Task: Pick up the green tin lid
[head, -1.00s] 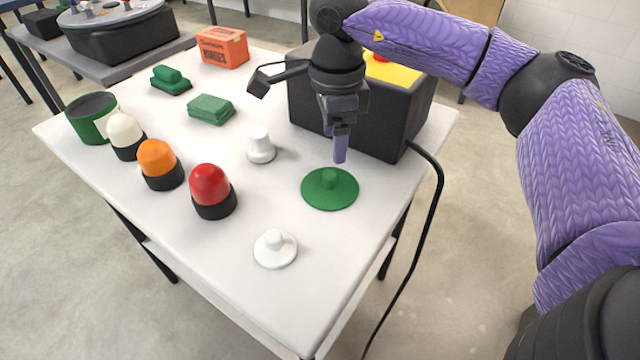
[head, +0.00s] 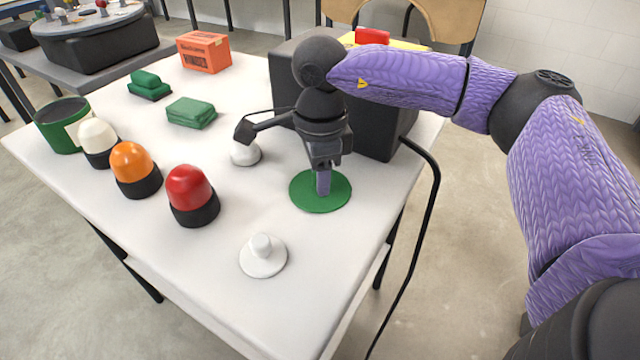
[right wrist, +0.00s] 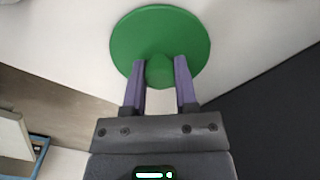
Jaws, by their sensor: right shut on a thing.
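The green tin lid (head: 336,199) is a flat round disc with a small knob, lying on the white table near its right edge. In the right wrist view the lid (right wrist: 160,32) fills the top middle, and its knob (right wrist: 159,71) sits between the two purple fingers. My right gripper (head: 323,188) points down over the lid and is shut on the knob; it also shows in the right wrist view (right wrist: 160,75). In the head view the fingers hide the knob. The lid looks flat on the table. My left gripper is not in view.
A black box (head: 385,135) stands just behind the lid, with a black cable (head: 436,185) beside it. A white knobbed disc (head: 263,258) lies in front, and a white knob piece (head: 245,153) behind left. Red (head: 190,192), orange (head: 134,168) and cream (head: 98,142) domes stand left.

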